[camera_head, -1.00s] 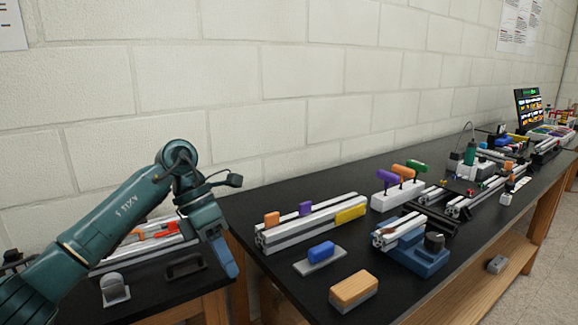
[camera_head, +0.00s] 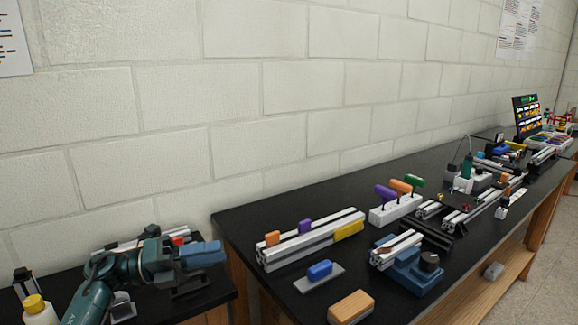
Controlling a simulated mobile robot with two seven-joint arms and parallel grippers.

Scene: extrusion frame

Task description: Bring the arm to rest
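My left arm comes in from the lower left in the head view. It is bent low over the left table, and its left gripper (camera_head: 203,254) points right, towards the gap between the tables. The fingers are seen from the side, so I cannot tell whether they are open or shut. I see nothing held in them. The arm hides part of the things on the left table. My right gripper is not in view.
The right black table (camera_head: 240,218) carries an aluminium extrusion (camera_head: 300,245), a blue block on a plate (camera_head: 319,271), a wooden block (camera_head: 350,307), a blue fixture (camera_head: 412,272) and a tool holder (camera_head: 394,211). A yellow-capped bottle (camera_head: 36,310) stands at lower left.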

